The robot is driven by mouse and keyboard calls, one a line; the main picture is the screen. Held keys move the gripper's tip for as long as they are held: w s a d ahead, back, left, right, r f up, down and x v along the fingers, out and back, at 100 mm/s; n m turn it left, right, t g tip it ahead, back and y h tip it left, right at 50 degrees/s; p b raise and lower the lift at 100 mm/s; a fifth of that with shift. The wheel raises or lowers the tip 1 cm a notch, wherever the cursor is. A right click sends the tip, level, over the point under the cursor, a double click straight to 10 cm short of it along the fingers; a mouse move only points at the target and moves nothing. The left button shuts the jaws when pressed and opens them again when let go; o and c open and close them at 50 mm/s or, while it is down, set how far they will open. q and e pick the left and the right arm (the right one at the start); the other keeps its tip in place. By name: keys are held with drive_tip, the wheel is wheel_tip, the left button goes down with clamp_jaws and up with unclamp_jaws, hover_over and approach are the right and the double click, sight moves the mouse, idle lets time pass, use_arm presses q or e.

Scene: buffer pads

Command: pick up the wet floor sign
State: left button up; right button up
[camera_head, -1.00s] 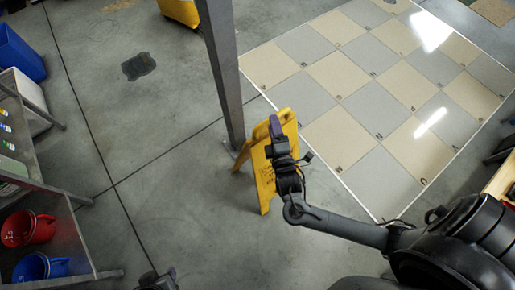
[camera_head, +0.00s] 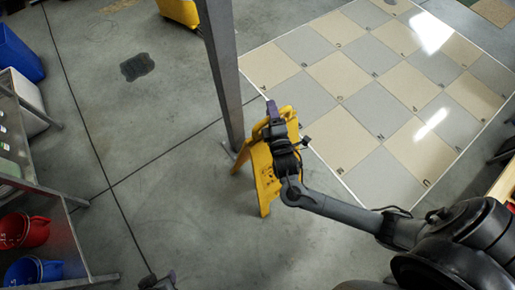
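The yellow wet floor sign (camera_head: 263,180) stands open on the concrete floor, beside the foot of a grey metal post. My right gripper (camera_head: 272,112) is over the top of the sign, at its upper edge. The gripper and wrist cover part of the sign's top and face. I cannot see whether the fingers are open or closed on the sign. Part of my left arm (camera_head: 158,282) shows at the bottom edge, with its fingers not clearly visible.
The grey post (camera_head: 222,80) rises right behind the sign. A checkered tile floor (camera_head: 375,100) lies to the right. A shelf with a red bucket (camera_head: 24,230) and a blue bucket (camera_head: 32,270) is at left. A yellow cart (camera_head: 180,10) is at the back. Open concrete lies left of the sign.

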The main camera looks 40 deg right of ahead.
clamp_jaws()
idle(1.0)
drive_tip(key=shift+r, duration=0.1)
